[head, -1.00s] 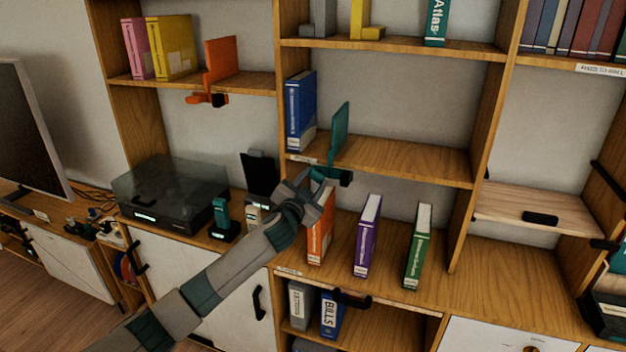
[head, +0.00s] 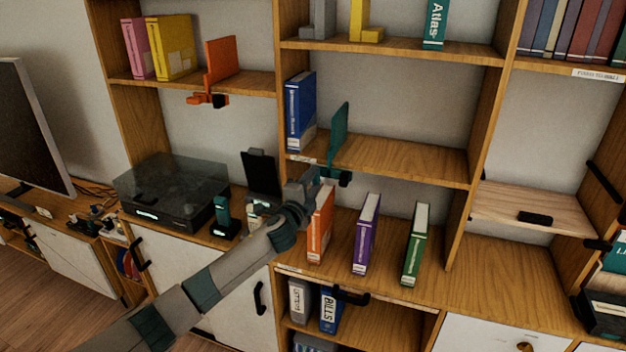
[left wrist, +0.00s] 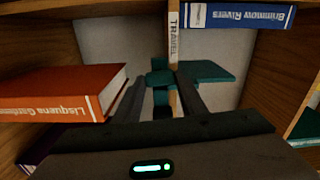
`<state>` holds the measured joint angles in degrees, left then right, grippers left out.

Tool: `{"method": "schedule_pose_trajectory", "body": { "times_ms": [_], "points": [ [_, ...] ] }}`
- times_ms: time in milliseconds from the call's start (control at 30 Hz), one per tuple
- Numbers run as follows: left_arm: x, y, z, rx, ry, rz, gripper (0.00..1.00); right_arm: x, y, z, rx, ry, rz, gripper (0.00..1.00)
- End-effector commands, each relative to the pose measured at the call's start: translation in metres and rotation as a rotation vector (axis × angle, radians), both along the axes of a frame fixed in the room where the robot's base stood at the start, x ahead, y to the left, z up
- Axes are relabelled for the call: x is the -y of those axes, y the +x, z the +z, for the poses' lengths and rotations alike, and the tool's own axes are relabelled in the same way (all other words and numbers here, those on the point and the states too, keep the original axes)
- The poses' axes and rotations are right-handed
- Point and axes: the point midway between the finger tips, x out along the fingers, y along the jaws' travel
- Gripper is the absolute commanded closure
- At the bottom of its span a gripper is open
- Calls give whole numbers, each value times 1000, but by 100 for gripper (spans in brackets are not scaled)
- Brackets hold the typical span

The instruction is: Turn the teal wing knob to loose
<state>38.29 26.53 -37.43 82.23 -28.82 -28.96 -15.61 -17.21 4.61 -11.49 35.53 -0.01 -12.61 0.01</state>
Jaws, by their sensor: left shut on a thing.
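The teal bookend (head: 339,127) stands on the middle shelf, with its clamp at the shelf's front edge. In the left wrist view its teal plate (left wrist: 207,71) lies right of the shelf edge marked TRAVEL. The teal wing knob (left wrist: 160,95) shows between my fingers, below the clamp. My left gripper (head: 318,180) reaches up from the lower left to the clamp under the shelf edge. It is shut on the knob, with a dark finger on each side in the left wrist view (left wrist: 161,101). The knob is mostly hidden in the head view. My right gripper is out of view.
An orange book (head: 320,225) stands close beside my left gripper, with a purple book (head: 366,235) and a green book (head: 415,245) to its right. A blue book (head: 300,112) stands on the shelf above. An orange bookend (head: 220,62) is clamped at upper left.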

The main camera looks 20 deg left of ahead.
Motion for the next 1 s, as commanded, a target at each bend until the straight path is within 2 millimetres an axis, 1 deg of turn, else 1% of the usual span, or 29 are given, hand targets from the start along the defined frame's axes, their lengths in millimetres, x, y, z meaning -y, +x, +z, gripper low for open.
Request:
{"method": "schedule_pose_trajectory", "body": {
  "times_ms": [133,300,733,767,800,833,1000],
  "points": [
    [0,0,-1,0,71,0,85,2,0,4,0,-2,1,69],
    [0,0,-2,2,116,0,85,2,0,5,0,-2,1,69],
    [0,0,-2,2,129,0,85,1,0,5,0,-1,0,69],
    [0,0,-2,2,129,0,60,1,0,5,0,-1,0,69],
    [0,0,-2,2,129,0,51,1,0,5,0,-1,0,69],
    [0,0,-2,2,129,0,44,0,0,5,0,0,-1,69],
    [0,0,-1,3,127,0,44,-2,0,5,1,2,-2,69]
  ]
}}
